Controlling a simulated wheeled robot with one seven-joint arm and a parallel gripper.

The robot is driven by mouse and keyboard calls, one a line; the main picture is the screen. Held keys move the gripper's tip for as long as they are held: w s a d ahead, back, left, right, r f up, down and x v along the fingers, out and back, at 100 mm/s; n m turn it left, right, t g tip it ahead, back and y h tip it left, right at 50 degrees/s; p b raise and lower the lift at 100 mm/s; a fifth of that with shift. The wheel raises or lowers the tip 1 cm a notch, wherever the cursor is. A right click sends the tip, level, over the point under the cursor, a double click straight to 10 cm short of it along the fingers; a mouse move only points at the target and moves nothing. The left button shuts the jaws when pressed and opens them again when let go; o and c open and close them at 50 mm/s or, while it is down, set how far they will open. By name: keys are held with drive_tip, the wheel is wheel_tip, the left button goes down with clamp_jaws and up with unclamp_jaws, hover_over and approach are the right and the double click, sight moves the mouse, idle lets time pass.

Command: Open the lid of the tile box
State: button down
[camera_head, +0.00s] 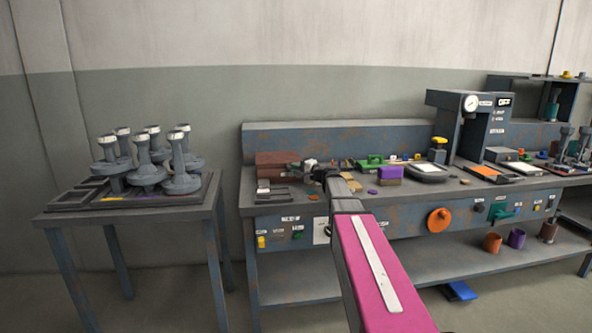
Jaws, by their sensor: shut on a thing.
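A reddish-brown box (272,172), which looks like the tile box, sits at the left end of the workbench. Its upper part (277,158) looks like the lid; I cannot tell whether it is raised. My arm reaches in from the lower right. My gripper (312,167) is at the right end of this box, small and dark in the head view. It is shut and appears to hold the lid at its right edge. The fingertips and the exact grip are too small to make out.
A black rack (270,197) lies in front of the box. A purple block (390,173), a grey dish (428,173) and a press (468,125) stand further right on the bench. A separate table (150,213) at left bears several grey flanged parts. The floor between is clear.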

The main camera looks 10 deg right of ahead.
drive_tip(key=shift+r, duration=0.15)
drive_tip(key=shift+r, duration=0.55)
drive_tip(key=w+r+m+g+h, duration=0.2)
drive_tip(key=w+r+m+g, duration=0.15)
drive_tip(key=r, duration=0.45)
drive_tip(key=w+r+m+g+h, duration=0.1)
drive_tip(key=w+r+m+g, duration=0.15)
drive_tip(key=w+r, duration=0.4)
drive_tip(key=w+r+m+g, duration=0.1)
drive_tip(key=w+r+g, duration=0.2)
drive_tip(key=w, duration=1.4)
drive_tip(key=shift+r+h, duration=0.4)
drive_tip(key=shift+r, duration=1.5)
drive_tip(key=shift+s, duration=0.1)
